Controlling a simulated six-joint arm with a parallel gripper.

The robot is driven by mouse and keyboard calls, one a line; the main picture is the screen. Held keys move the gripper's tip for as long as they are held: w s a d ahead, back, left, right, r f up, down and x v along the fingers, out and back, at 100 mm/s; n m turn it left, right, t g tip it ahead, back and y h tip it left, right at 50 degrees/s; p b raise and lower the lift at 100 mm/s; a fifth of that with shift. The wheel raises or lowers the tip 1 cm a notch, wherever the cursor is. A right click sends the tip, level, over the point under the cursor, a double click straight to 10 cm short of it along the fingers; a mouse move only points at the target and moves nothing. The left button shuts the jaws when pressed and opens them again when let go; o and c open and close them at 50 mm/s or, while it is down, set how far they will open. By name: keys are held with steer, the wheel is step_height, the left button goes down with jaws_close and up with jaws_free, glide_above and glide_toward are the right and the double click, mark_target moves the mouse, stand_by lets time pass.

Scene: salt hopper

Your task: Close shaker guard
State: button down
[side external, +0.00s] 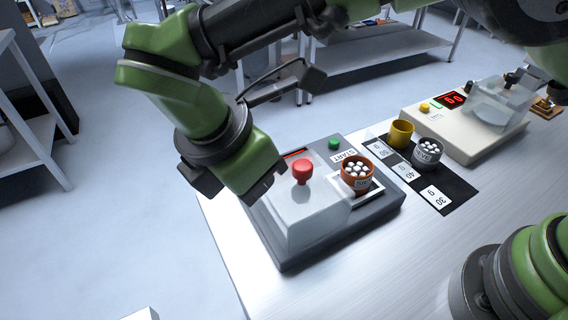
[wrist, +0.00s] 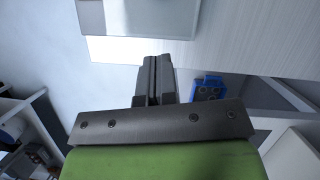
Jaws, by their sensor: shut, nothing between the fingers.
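The shaker (side external: 385,208) is a grey machine with a green START button (side external: 334,144). Its clear guard (side external: 305,215), topped by a red knob (side external: 302,170), sits over the left part of the base. An orange-brown cup (side external: 356,174) with white pieces stands on the shaker's pale plate, to the right of the guard and uncovered by it. My gripper (side external: 268,186) is shut and empty, close to the guard's left side, left of the knob; contact cannot be told. In the wrist view my shut fingers (wrist: 158,62) point toward a clear pane (wrist: 140,16), likely the guard.
A black mat (side external: 457,187) with weight labels holds a yellow cup (side external: 401,133) and a grey cup (side external: 428,152) of white pieces. A cream device (side external: 450,130) with a red display and clear cover stands behind. The table front right of the shaker is clear.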

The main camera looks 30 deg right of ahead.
mark_target(295, 187)
steer(key=shift+x, duration=1)
steer(key=shift+w+d+r, duration=0.1)
steer(key=shift+w+d, duration=0.05)
steer(key=shift+d, duration=0.45)
steer(key=shift+w+d+r, duration=0.1)
steer(key=shift+d, duration=0.5)
steer(key=shift+w+d, duration=0.15)
steer(key=shift+d, duration=0.55)
steer(key=d, duration=1.2)
steer(key=shift+d, duration=0.35)
steer(key=shift+a, duration=0.1)
